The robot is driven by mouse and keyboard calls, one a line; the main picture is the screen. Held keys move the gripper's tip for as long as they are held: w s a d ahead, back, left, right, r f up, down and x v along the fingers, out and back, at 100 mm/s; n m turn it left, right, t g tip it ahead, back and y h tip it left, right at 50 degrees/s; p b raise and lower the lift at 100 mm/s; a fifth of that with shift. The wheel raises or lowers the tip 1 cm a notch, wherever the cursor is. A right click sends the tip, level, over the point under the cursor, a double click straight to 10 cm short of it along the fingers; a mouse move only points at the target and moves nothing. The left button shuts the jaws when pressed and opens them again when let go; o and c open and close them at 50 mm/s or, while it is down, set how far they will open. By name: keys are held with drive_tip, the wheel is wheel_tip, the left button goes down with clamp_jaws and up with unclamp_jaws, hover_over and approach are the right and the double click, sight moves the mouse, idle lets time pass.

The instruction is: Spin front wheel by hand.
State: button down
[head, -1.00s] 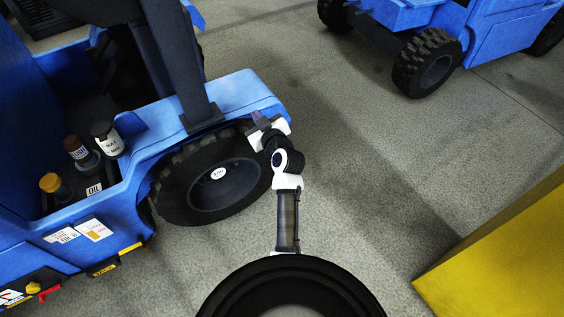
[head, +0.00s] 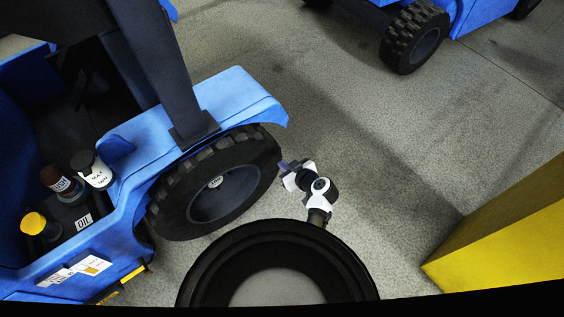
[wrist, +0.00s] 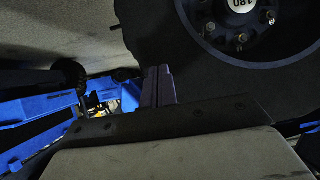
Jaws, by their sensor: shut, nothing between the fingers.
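The front wheel (head: 178,214) of the blue vehicle has a black, deeply treaded tyre and a dark rim with a pale round hub label. It stands under the blue fender, which hides its top. In the wrist view the tyre (wrist: 205,58) fills the upper right, with the hub label reading 180 and several hub bolts. My gripper (head: 284,165) is at the tyre's right edge in the head view. Its fingers (wrist: 158,80) are together and empty, just left of the tyre's edge in the wrist view. I cannot tell whether they touch the tread.
The blue vehicle (head: 235,95) carries a dark post and several bottles (head: 95,172) in an open bay. A yellow block (head: 510,240) stands at the right. A second blue vehicle (head: 470,15) is at the back right. Grey floor (head: 340,110) between them is clear.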

drive_tip(key=b+x, duration=0.1)
drive_tip(key=x, duration=0.5)
drive_tip(key=shift+b, duration=0.35)
drive_tip(key=shift+w+a+b, duration=0.3)
drive_tip(key=shift+w+a, duration=0.15)
drive_tip(key=shift+w, duration=0.1)
drive_tip(key=shift+f, duration=0.1)
